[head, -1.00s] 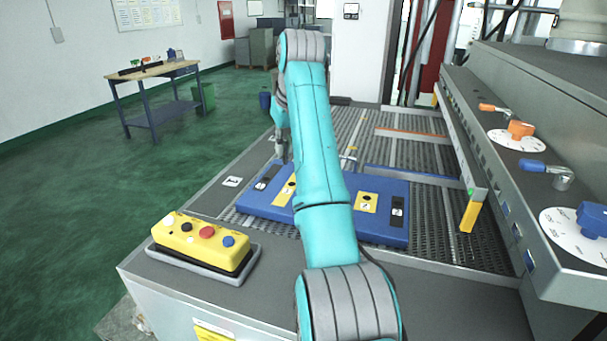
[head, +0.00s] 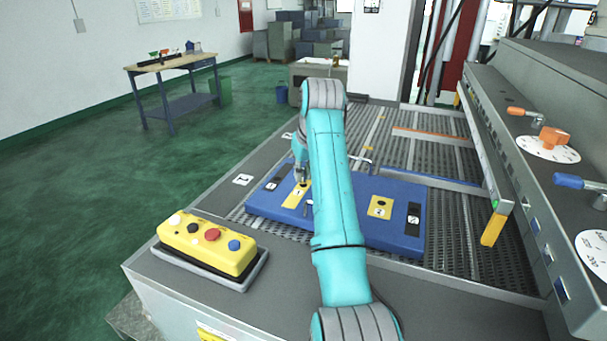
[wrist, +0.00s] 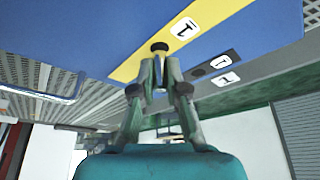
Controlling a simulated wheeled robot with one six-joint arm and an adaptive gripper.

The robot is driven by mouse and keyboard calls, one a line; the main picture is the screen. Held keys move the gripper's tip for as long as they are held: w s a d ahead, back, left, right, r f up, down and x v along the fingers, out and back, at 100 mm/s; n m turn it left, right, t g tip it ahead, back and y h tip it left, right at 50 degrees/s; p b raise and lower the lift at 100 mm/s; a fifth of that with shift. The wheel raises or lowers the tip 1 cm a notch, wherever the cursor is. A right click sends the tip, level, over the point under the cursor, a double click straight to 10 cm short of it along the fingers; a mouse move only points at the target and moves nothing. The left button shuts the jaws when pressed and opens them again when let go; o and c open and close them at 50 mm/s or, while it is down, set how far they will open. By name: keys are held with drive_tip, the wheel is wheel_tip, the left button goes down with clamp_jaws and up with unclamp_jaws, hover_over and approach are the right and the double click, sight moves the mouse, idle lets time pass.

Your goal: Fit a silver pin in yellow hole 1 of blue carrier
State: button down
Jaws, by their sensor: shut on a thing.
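The blue carrier (head: 388,236) lies on the slatted bed. Its yellow strip marked 1 (head: 292,200) is at the left, and the wrist view shows this strip (wrist: 205,18) with one dark round hole (wrist: 159,46). My gripper (head: 302,181) points down over that strip, partly behind my arm. In the wrist view my gripper (wrist: 160,62) has its fingertips close together right at the hole. I cannot tell whether the pin is in the hole.
A yellow strip marked 2 (head: 380,207) and dark strips (head: 414,222) are also on the carrier. A yellow button box (head: 206,243) stands at the front left. A grey panel with levers and dials (head: 545,200) borders the right. A metal loop handle (wrist: 65,92) shows in the wrist view.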

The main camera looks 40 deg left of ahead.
drive_tip(key=shift+f, duration=0.35)
drive_tip(key=c, duration=1.2)
unclamp_jaws()
drive_tip(key=shift+f, duration=0.1)
